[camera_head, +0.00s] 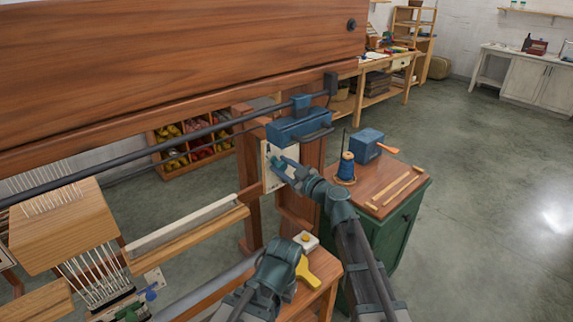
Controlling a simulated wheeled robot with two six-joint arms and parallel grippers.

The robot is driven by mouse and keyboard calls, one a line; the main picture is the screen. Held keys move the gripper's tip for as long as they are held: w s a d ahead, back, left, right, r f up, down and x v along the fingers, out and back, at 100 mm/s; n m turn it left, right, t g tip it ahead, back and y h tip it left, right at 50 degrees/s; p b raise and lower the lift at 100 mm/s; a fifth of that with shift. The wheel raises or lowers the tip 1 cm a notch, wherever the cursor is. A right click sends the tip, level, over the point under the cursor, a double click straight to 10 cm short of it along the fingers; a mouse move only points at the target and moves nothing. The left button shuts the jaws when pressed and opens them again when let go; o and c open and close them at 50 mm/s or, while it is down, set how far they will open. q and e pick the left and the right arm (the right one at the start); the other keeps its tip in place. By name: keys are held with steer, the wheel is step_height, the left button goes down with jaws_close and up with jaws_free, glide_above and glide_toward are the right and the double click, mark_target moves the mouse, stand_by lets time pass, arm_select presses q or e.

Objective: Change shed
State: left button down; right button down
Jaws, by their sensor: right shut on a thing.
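The wooden loom fills the left side, with a pale plate (268,180) on its upright post, below a blue housing (298,126). My right gripper (278,166) is at this plate, shut on a small lever whose grip is mostly hidden by the fingers. I cannot tell which way the lever is set. The heddles (93,278) hang at the lower left, below a wooden block (60,225).
A green cabinet (408,228) to the right carries a blue yarn cone (346,167), a blue device (367,145) and two wooden sticks (397,190). A yellow-handled tool (322,269) lies on a low stand. Yarn cubbies (160,134) stand behind. The floor at right is clear.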

steer(key=shift+s+a+f+n, duration=0.25)
steer(key=shift+s+n, duration=0.1)
steer(key=shift+n, duration=0.25)
steer(key=shift+c, duration=2.2)
jaws_free()
steer(key=v, duration=1.3)
steer(key=shift+s+d, duration=0.25)
